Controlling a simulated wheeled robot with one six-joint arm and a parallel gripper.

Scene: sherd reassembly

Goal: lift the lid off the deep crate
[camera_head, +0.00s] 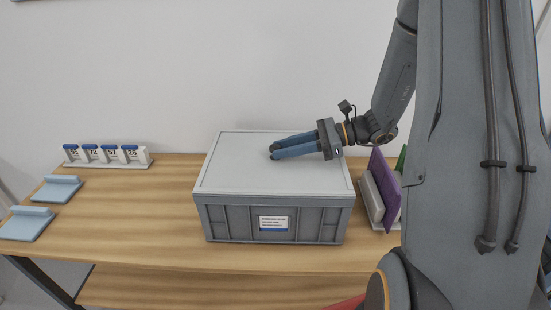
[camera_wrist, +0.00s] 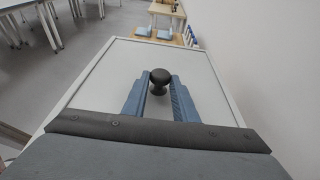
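The deep crate (camera_head: 225,222) is a grey ribbed box with a white label, standing on the wooden table. A flat light grey lid (camera_head: 237,163) covers its top, and the lid (camera_wrist: 107,80) fills much of the wrist view. A dark round knob (camera_wrist: 160,77) stands on the lid. My gripper (camera_head: 272,151) reaches in from the right, low over the lid. In the wrist view its two blue fingers (camera_wrist: 160,80) lie on either side of the knob, with their tips close to it. Whether they press on the knob is hard to tell.
Numbered cards (camera_head: 105,155) stand in a rack at the table's back left. Two pale blue rests (camera_head: 57,189) lie at the left edge. A holder with a purple panel (camera_head: 383,185) stands close right of the crate. Bare table (camera_head: 150,215) lies left of the crate.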

